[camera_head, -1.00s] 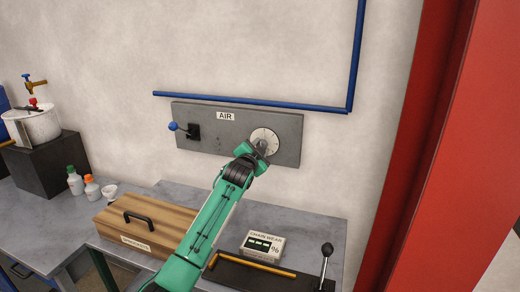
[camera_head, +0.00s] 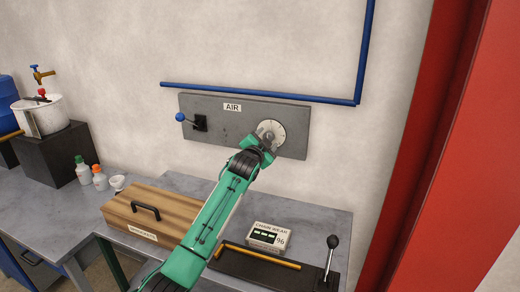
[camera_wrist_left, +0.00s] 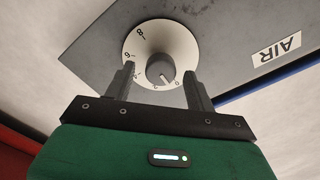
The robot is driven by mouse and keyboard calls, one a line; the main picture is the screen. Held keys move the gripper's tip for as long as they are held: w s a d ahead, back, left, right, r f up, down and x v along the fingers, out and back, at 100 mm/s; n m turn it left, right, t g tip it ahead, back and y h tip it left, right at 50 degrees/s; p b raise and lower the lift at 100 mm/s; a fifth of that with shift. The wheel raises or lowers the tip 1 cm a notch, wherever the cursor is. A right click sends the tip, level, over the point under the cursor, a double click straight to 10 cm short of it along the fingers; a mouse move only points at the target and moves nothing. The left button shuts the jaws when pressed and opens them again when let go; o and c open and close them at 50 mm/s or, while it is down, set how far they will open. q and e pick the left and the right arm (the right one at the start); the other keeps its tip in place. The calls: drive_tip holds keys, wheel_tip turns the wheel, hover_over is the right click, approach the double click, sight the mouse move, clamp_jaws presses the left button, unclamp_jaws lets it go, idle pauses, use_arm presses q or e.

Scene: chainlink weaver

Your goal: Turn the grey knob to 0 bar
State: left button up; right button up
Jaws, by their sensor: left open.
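The grey knob (camera_wrist_left: 159,68) sits at the centre of a round white dial (camera_wrist_left: 180,44) with printed numbers, on the grey AIR panel (camera_head: 210,137). In the left wrist view, a small mark on the knob points towards the lower part of the dial, near the 0; its exact reading is hard to tell. My left gripper (camera_head: 266,143) is at the dial (camera_head: 274,127) in the head view and hides the knob there. In the left wrist view its open fingers stand on either side of the knob, with gaps visible. My right gripper is not in view.
A blue-tipped lever (camera_head: 181,117) stands left on the panel. A blue pipe (camera_head: 250,93) runs just above. Below, the bench holds a wooden box (camera_head: 175,208), a chain wear gauge (camera_head: 268,236) and a black-knobbed lever (camera_head: 332,243). A red column (camera_head: 440,150) rises at the right.

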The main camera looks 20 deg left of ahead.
use_arm(q)
drive_tip(key=s+b, duration=0.3)
drive_tip(key=s, duration=1)
drive_tip(key=shift+s+a, duration=0.2)
drive_tip(key=shift+a, duration=0.05)
drive_tip(key=shift+f, duration=0.1)
